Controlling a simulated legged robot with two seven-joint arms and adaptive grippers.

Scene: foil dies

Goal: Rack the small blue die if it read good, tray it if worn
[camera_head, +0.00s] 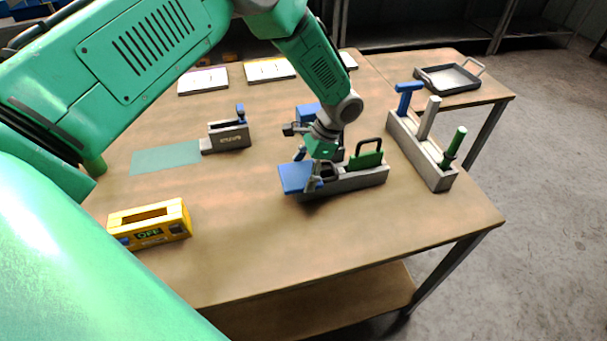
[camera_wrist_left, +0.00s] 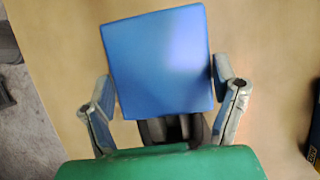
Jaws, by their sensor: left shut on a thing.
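The blue die (camera_head: 296,177) is a flat blue plate at the left end of the long grey rack (camera_head: 345,184). My left gripper (camera_head: 314,172) is shut on it. In the left wrist view the blue die (camera_wrist_left: 158,62) lies between the two fingers, with a dark part below it mostly hidden by my green wrist. Whether it sits in the rack or just above it, I cannot tell. A green die (camera_head: 366,159) with a dark handle stands in the rack's right end. The black-rimmed tray (camera_head: 449,79) on the side table looks empty. My right gripper is out of view.
A grey holder (camera_head: 433,170) with blue, grey and green handled tools stands at right. A yellow box with a display (camera_head: 150,223) and a grey device (camera_head: 229,134) beside a green mat (camera_head: 165,157) are at left. A blue block (camera_head: 307,113) is behind my gripper.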

